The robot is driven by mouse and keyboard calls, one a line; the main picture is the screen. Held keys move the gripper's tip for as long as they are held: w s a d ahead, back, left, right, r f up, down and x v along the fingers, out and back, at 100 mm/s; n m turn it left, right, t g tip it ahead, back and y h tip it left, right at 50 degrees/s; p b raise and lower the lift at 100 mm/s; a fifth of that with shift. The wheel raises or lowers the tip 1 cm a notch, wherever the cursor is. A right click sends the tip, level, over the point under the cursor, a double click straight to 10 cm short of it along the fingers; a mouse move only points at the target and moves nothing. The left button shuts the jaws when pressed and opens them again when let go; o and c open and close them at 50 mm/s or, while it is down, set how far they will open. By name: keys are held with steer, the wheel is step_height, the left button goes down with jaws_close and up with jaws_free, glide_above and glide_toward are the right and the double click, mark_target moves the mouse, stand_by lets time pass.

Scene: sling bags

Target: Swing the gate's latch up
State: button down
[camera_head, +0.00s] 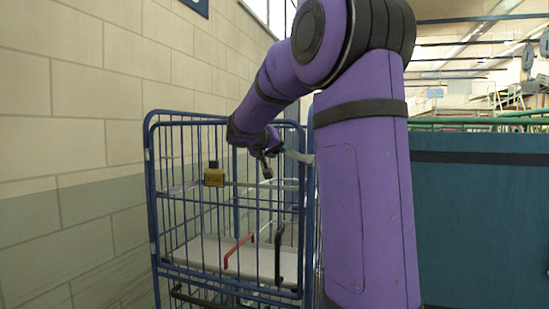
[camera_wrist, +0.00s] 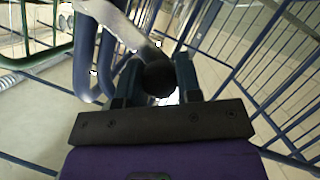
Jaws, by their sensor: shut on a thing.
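The gate (camera_head: 230,208) is the blue wire front of a tall cage trolley. The latch (camera_head: 298,156) is a pale grey lever near the gate's upper right. In the wrist view the latch (camera_wrist: 122,25) runs in from the upper left and ends in a black knob (camera_wrist: 158,78). My gripper (camera_wrist: 158,88) is shut on that knob, with one finger on each side. In the head view my gripper (camera_head: 267,165) is at the latch's left end, in front of the gate's top part. My arm hides part of the trolley's right side.
A red handle (camera_head: 238,250) and a black handle (camera_head: 278,255) show lower down. A pale shelf (camera_head: 200,251) lies inside. A brick wall (camera_head: 60,130) stands close left; a teal panel (camera_head: 480,225) stands right.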

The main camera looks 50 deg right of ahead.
mark_target(301, 133)
steer(key=r+m, duration=0.1)
steer(key=s+r+t, duration=0.1)
steer(key=r+m+y, duration=0.1)
steer(key=shift+s+d+r+m+t, duration=0.1)
steer(key=shift+s+d+m+t, duration=0.2)
steer(key=shift+s+d, duration=0.1)
steer(key=s+r+m+t, duration=0.1)
steer(key=s+d+r+m+t, duration=0.1)
steer(key=s+m, duration=0.1)
steer(key=shift+d+r+y, duration=0.1)
steer(key=shift+r+y, duration=0.15)
steer(key=shift+y, duration=0.15)
steer(key=shift+s+d+r+m+t, duration=0.2)
steer(key=shift+s+m+t, duration=0.1)
steer(key=shift+s+m, duration=0.2)
steer(key=shift+s+d+r+m+t, duration=0.2)
steer(key=shift+s+m+t, duration=0.15)
steer(key=shift+s, duration=0.2)
steer(key=shift+s+d+r+m+t+y, duration=0.15)
steer(key=shift+s+d+m+t, duration=0.15)
steer(key=shift+s+m, duration=0.3)
steer(key=shift+s+d+f+m+t+y, duration=0.15)
steer(key=shift+s+d+m+t, duration=0.1)
steer(key=shift+s+m, duration=0.35)
steer(key=c, duration=0.8)
jaws_free()
steer(key=shift+r, duration=0.1)
steer(key=shift+a, duration=0.1)
